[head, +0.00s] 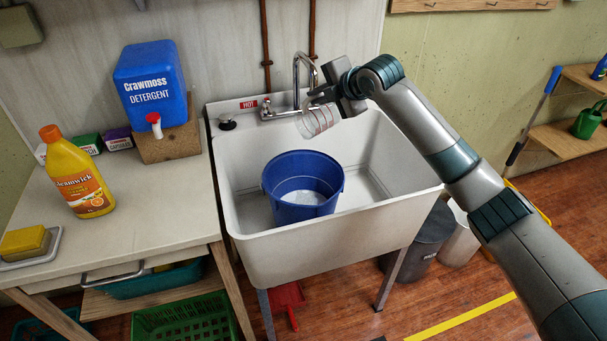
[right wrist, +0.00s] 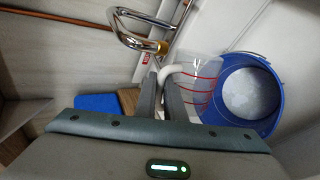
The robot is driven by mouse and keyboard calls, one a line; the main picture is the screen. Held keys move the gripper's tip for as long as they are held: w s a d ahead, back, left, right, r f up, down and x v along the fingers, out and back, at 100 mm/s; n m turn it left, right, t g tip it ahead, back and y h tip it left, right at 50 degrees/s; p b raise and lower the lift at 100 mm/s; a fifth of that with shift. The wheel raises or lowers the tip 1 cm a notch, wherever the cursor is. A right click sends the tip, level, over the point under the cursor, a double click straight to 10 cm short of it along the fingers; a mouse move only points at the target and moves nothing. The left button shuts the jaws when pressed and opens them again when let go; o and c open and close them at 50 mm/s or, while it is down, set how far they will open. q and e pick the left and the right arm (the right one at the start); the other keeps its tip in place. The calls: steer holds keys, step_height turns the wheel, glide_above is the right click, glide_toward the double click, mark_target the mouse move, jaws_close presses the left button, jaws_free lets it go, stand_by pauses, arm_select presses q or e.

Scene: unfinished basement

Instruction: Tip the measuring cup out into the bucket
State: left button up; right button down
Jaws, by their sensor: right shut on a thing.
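The clear measuring cup (head: 316,122) with red markings is in the air above the back of the sink, behind and a little right of the bucket in the head view. It looks tilted; I cannot tell what is in it. My right gripper (head: 324,98) is shut on its white handle, which shows between the fingers in the right wrist view (right wrist: 171,73). The blue bucket (head: 302,170) stands upright in the sink, with something whitish at its bottom. It also shows in the right wrist view (right wrist: 270,68), beside the cup. My left gripper is out of view.
The white sink (head: 310,247) has a chrome faucet (head: 297,75) close beside my right gripper. On the counter (head: 150,215) at left are a blue detergent jug (head: 150,85), an orange-capped yellow bottle (head: 78,175) and a sponge (head: 25,241). The sink floor right of the bucket is clear.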

mark_target(306, 102)
steer(key=shift+s+a+r, duration=0.1)
steer(key=shift+a, duration=0.05)
steer(key=shift+s+a+n+t+h+p, duration=0.3)
steer(key=shift+s+a+p, duration=0.05)
steer(key=shift+r, duration=0.1)
stand_by(0.3)
steer(key=shift+s+a, duration=0.25)
steer(key=shift+a, duration=0.15)
steer(key=shift+s+a+n+p, duration=0.15)
steer(key=shift+n+p, duration=0.15)
steer(key=shift+p, duration=0.05)
steer(key=shift+a+h, duration=0.1)
steer(key=shift+h, duration=0.2)
steer(key=shift+s+a+n+t, duration=0.3)
steer(key=shift+s+a+t, duration=0.05)
steer(key=shift+t, duration=0.05)
steer(key=shift+a, duration=0.1)
steer(key=shift+s+a+h, duration=0.1)
steer(key=shift+h, duration=0.2)
